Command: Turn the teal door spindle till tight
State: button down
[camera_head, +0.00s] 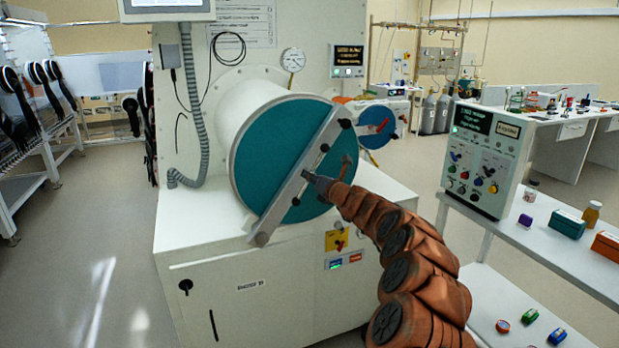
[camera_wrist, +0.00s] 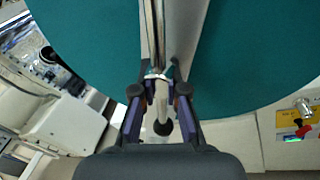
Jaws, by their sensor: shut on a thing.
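The large round teal door (camera_head: 262,140) closes the end of the white cylinder, with a grey metal bar (camera_head: 268,222) lying slantwise across its face. In the wrist view the teal door (camera_wrist: 95,35) fills the upper part and the bar (camera_wrist: 187,30) runs upward from my gripper. My gripper (camera_head: 311,178) is at the middle of the bar. In the wrist view my gripper (camera_wrist: 160,80) is shut on a pale rod of the spindle (camera_wrist: 162,104), which ends in a black knob (camera_wrist: 162,128). The spindle's hub is mostly hidden by my gripper in the head view.
A smaller teal door (camera_head: 370,120) with a red handle is behind to the right. A control box (camera_head: 484,155) stands on a white bench at the right, with small jars and boxes. The white cabinet (camera_head: 225,285) is below the door. The floor at left is clear.

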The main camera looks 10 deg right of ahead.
jog(key=c, duration=1.2)
grip_release()
jog(key=v, duration=1.2)
jog(key=shift+f, duration=0.1)
